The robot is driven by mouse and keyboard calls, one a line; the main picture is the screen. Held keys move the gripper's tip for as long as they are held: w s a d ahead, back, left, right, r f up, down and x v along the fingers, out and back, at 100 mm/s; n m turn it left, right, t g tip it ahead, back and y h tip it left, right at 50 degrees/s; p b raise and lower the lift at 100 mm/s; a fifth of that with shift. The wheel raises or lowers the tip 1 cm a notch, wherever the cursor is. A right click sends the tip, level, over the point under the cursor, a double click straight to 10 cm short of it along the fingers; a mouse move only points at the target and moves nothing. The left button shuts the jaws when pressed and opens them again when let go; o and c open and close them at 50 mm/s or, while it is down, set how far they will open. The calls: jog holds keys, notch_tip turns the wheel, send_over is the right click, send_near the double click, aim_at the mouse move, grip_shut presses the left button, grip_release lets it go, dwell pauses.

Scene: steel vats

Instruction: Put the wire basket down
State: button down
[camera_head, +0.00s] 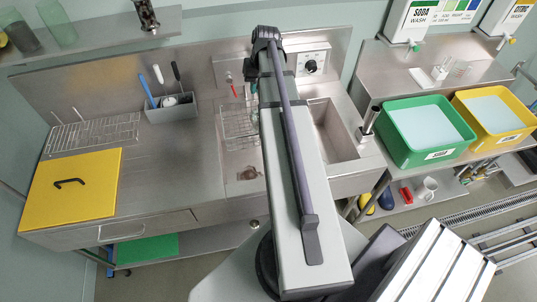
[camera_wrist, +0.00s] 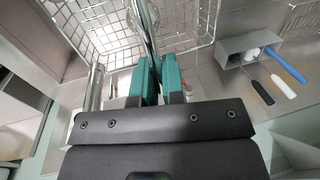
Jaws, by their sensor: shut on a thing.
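The wire basket (camera_wrist: 90,28) fills the upper part of the wrist view. My gripper (camera_wrist: 162,75), with teal fingers, is shut on its grey handle (camera_wrist: 148,16). My arm hides part of the basket and the gripper there. I cannot tell whether the basket touches anything below it.
A wire rack (camera_head: 95,135) and a yellow lid (camera_head: 70,190) lie on the counter at left. A grey caddy (camera_head: 172,108) with brushes stands behind the clear counter (camera_head: 170,165). Right of my arm are an empty basin (camera_head: 333,130), a green tub (camera_head: 390,140) and a yellow tub (camera_head: 475,128).

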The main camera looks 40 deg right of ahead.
notch_tip(320, 180, down, 28)
jog(key=b, duration=2.7)
jog(key=shift+f, duration=0.2)
jog(key=c, duration=1.2)
grip_release()
jog(key=shift+r, duration=0.1)
jog(key=r+p, duration=0.4)
jog(key=d+r+p, duration=0.1)
jog(key=r+p, duration=0.3)
jog(key=p, duration=0.1)
jog(key=s+d+r+p, duration=0.1)
jog(key=r+p, duration=0.3)
jog(key=r, duration=0.1)
jog(key=shift+s+r, duration=0.1)
